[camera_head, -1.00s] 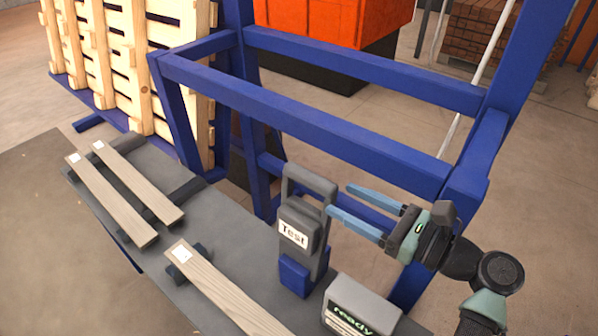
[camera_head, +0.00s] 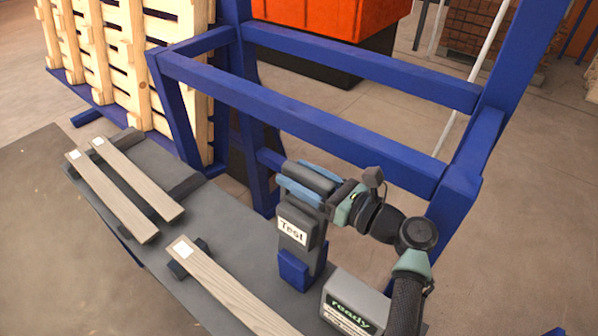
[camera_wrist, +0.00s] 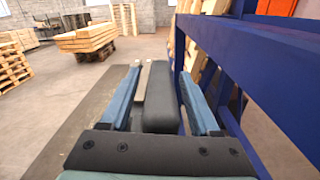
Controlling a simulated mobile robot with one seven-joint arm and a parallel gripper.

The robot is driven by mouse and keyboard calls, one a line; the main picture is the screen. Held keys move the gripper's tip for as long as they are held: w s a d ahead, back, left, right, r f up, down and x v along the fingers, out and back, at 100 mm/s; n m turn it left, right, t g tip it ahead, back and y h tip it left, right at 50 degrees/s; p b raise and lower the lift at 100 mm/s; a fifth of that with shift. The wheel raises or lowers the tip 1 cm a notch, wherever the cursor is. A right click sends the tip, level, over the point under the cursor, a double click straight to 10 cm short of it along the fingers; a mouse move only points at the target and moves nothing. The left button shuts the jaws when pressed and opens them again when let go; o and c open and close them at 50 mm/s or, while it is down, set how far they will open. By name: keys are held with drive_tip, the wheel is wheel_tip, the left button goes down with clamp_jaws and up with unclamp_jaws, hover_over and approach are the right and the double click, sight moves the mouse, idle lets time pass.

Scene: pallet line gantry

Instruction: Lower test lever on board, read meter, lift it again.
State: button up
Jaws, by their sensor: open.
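The test lever unit (camera_head: 293,237) is a grey block with a white "Test" label and a blue base, standing on the grey bench. Its grey top bar sits between the blue fingers of my gripper (camera_head: 306,184). In the wrist view the lever's dark bar (camera_wrist: 162,100) lies between the two open fingers, with a gap showing on the right; contact on the left cannot be told. The meter (camera_head: 352,306) is a grey box right of the lever, its dark screen reading "ready". Smaller text below it is not legible.
Wooden boards (camera_head: 112,197) lie on the bench (camera_head: 215,212) at left, and another board (camera_head: 225,285) lies in front. A blue gantry frame (camera_head: 310,122) stands close behind the lever. Pallets (camera_head: 130,55) lean at the upper left.

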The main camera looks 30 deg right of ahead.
drive_tip(key=shift+w, duration=0.15)
drive_tip(key=shift+c, duration=0.3)
clamp_jaws()
idle(1.1)
